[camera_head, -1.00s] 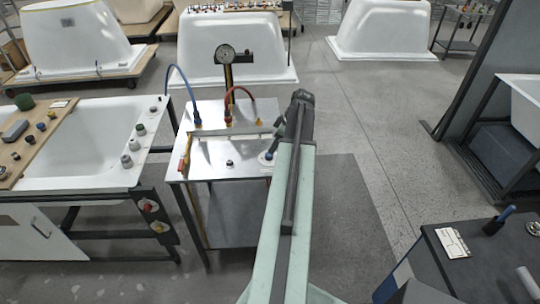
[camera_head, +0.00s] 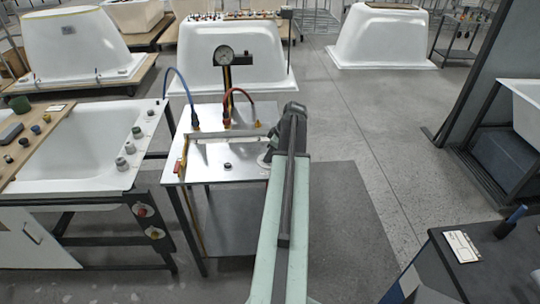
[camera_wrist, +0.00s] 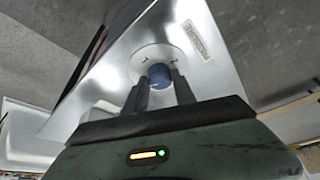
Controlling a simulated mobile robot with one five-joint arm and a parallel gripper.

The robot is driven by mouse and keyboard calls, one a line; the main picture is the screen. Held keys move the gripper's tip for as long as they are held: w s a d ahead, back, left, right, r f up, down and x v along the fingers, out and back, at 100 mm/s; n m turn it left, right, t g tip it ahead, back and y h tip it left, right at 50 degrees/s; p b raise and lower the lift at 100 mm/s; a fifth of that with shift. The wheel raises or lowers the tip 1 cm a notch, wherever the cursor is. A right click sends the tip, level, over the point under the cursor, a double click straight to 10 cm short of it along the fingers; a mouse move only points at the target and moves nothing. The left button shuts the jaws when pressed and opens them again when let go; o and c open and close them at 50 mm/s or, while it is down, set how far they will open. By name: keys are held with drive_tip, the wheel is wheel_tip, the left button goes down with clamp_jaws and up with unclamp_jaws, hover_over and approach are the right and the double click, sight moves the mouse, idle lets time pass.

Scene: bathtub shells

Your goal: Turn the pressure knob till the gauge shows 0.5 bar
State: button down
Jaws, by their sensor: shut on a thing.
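The blue pressure knob (camera_wrist: 159,75) sits on a pale round plate beside a label reading PRESSURE (camera_wrist: 195,41), on the metal bench top. In the wrist view my gripper (camera_wrist: 160,84) has one finger on each side of the knob and is shut on it. In the head view my arm hides the knob; part of its pale plate (camera_head: 264,160) shows at the bench's right edge.
The metal bench (camera_head: 215,170) carries a blue hose (camera_head: 182,84) and a red hose (camera_head: 237,92). A white tub with fittings (camera_head: 70,165) stands close on the left. A dark cabinet (camera_head: 470,265) is at the lower right. Floor right of my arm is open.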

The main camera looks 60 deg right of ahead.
drive_tip(key=shift+m+h, duration=0.3)
drive_tip(key=shift+m, duration=0.4)
drive_tip(key=c, duration=1)
unclamp_jaws()
drive_tip(key=shift+r, duration=0.1)
drive_tip(key=p+v, duration=0.7)
drive_tip(key=shift+s+r, duration=0.2)
drive_tip(key=shift+r, duration=0.1)
